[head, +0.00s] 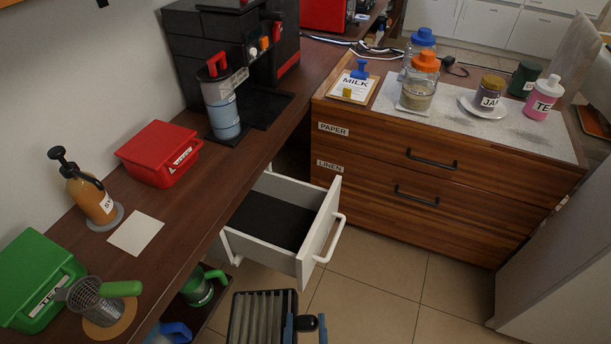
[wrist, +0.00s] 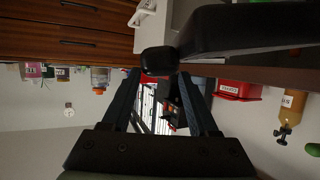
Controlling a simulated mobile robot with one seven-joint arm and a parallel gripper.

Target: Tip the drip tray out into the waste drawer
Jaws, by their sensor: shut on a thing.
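The drip tray (head: 263,318) is dark-rimmed with pale slats and shows at the bottom edge of the head view, partly cut off. My gripper (head: 305,323), with blue fingers, is shut on the tray's black handle at its right side. In the wrist view the handle's rounded end (wrist: 158,62) sits between the fingertips, and a dark part of the tray (wrist: 245,35) fills the upper right. An open white drawer (head: 312,240) with a dark inside stands beyond the tray, under the counter. The tray is nearer than the drawer's front, not over it. Any contents of the tray cannot be made out.
The wooden counter (head: 190,215) runs along the left, with a coffee machine (head: 215,50), red box (head: 160,153) and green box (head: 40,278). A green mug (head: 203,287) stands on a low shelf. Wooden drawers (head: 430,185) are shut behind. Floor right of the white drawer is clear.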

